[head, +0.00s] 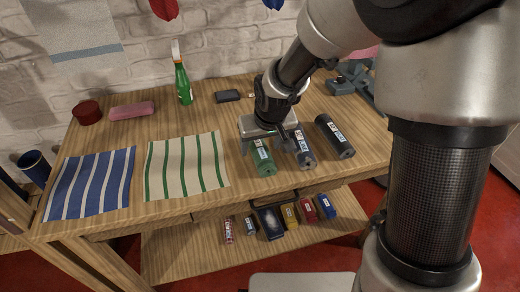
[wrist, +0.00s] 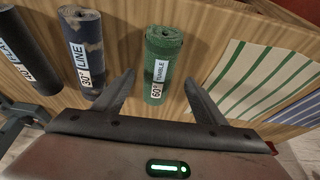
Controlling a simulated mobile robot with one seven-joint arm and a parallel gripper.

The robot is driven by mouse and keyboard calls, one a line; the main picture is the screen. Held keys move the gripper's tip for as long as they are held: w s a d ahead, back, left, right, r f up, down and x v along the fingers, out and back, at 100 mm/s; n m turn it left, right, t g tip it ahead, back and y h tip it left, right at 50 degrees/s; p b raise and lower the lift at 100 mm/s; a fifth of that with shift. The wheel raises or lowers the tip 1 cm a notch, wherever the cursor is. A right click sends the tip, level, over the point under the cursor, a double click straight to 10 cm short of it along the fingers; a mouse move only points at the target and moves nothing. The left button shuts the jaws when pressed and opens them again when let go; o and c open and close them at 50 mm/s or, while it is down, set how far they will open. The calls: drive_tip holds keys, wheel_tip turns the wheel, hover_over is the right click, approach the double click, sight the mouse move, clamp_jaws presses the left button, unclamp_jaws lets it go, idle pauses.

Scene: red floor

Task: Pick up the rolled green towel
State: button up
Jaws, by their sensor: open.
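The rolled green towel (head: 263,157) lies on the wooden table near its front edge, with a white label reading "TUMBLE" and "60". In the wrist view the green towel (wrist: 162,62) stands out between and beyond the two fingers. My gripper (head: 268,140) is over the back end of the towel in the head view, fingers pointing down. In the wrist view my gripper (wrist: 159,88) is open, with one finger on each side of the green roll and visible gaps between. Whether the fingers are low enough to flank it fully, I cannot tell.
A blue-grey roll (head: 303,150) lies close to the right of the green one, then a dark roll (head: 335,137). Green-striped (head: 187,166) and blue-striped (head: 90,184) cloths lie flat to the left. A green bottle (head: 183,84) stands behind.

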sight(261, 149)
drive_tip(key=x, duration=0.3)
drive_tip(key=shift+d+f, duration=0.15)
drive_tip(key=shift+f, duration=0.1)
drive_tip(key=shift+c, duration=0.2)
drive_tip(key=c, duration=1.2)
drive_tip(key=shift+o, duration=0.2)
drive_tip(key=shift+r, duration=0.15)
